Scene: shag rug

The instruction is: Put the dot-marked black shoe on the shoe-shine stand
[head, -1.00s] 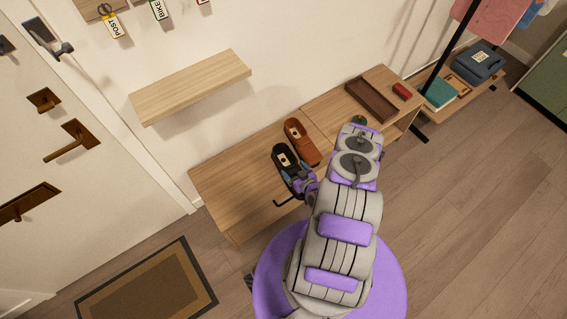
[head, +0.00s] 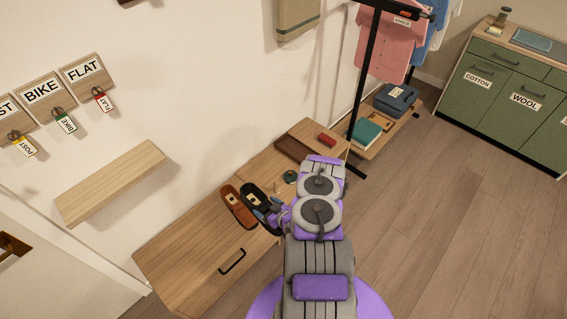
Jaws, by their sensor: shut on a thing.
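A black shoe (head: 255,197) with a pale tag inside is held by my gripper (head: 272,209) at the right of a brown shoe (head: 238,208). My gripper is shut on the black shoe, partly hidden by the shoe and my arm. The shoe overlaps the bench (head: 185,262) in the picture; I cannot tell its height above the top. The brown shoe also has a pale tag; the marks on both tags are too small to read. I cannot make out a shoe-shine stand for certain.
A small green round item (head: 290,177), a brown tray (head: 292,149) and a red box (head: 327,140) are on the bench's far part. A clothes rack (head: 363,75) stands beyond. A wall shelf (head: 112,183) is at left. The bench's near left part is bare.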

